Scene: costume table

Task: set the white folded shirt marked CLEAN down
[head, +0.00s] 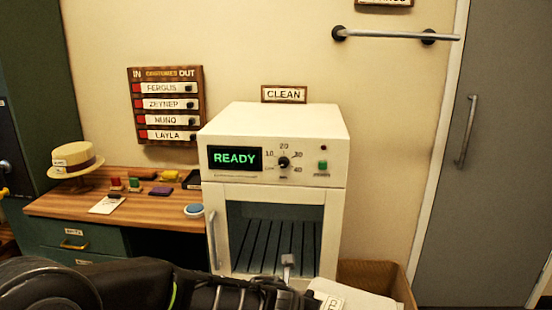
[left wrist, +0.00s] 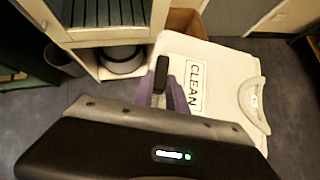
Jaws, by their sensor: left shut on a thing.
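The white folded shirt (left wrist: 225,60) shows in the left wrist view with a label reading CLEAN and a round collar at the right. My left gripper (left wrist: 162,72) is shut on the shirt's left edge and holds it above the floor. In the head view my black left arm crosses the bottom, and part of the shirt (head: 355,293) shows at the lower right; the rest is hidden or out of frame. My right gripper is in neither view.
A white cabinet (head: 275,140) reading READY has a glass door over a slatted rack, with a CLEAN sign (head: 284,94) above it. A brown box (head: 385,272) stands right of it. A wooden desk (head: 150,222) at left holds a straw hat (head: 75,158) and small items.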

